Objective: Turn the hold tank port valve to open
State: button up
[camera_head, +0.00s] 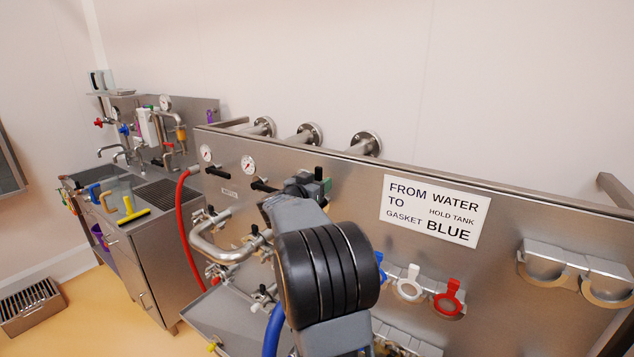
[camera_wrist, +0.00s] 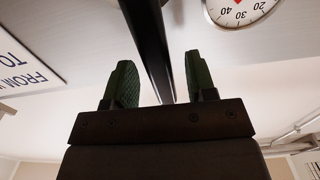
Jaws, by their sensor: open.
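My gripper (camera_wrist: 159,72) is open, with its two green-padded fingers on either side of a black bar (camera_wrist: 150,45). The bar looks like a valve handle and runs up between the fingers; I cannot tell whether either finger touches it. In the head view my own arm hides most of the gripper and the panel behind it. Two black valve handles show left of my arm, one by the left gauge (camera_head: 217,172) and one by the right gauge (camera_head: 262,186). No label for the hold tank port valve is readable.
A white sign (camera_head: 435,211) on the steel panel reads "FROM WATER TO HOLD TANK GASKET BLUE". White (camera_head: 408,284) and red (camera_head: 449,299) clamp-like pieces hang below it. A red hose (camera_head: 187,230) and bent pipe (camera_head: 222,248) lie left of my arm. A dial gauge (camera_wrist: 240,10) is near the fingers.

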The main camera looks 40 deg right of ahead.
jog(key=v, duration=0.8)
jog(key=shift+a, duration=0.2)
jog(key=w+a+f+n+t+y, duration=0.5)
jog(key=w+a+t+y, duration=0.2)
jog(key=t+y, duration=0.1)
jog(key=s+a+f+n+y, duration=0.1)
jog(key=a+f+n+y, duration=0.4)
jog(key=a, duration=0.4)
jog(key=s+a+f+n+g+y+b, duration=0.1)
jog(key=s+a+f+g, duration=0.1)
jog(key=s, duration=0.5)
jog(key=s+a+f+n+g+y+b, duration=0.1)
jog(key=s+a+f+n+g, duration=0.1)
jog(key=s+a, duration=0.3)
jog(key=s+a+f+n+g+y+b, duration=0.2)
jog(key=s+a+f+g, duration=0.1)
jog(key=s, duration=0.8)
jog(key=shift+a+f+g, duration=0.2)
jog(key=shift+f+g, duration=0.3)
jog(key=shift+f, duration=0.25)
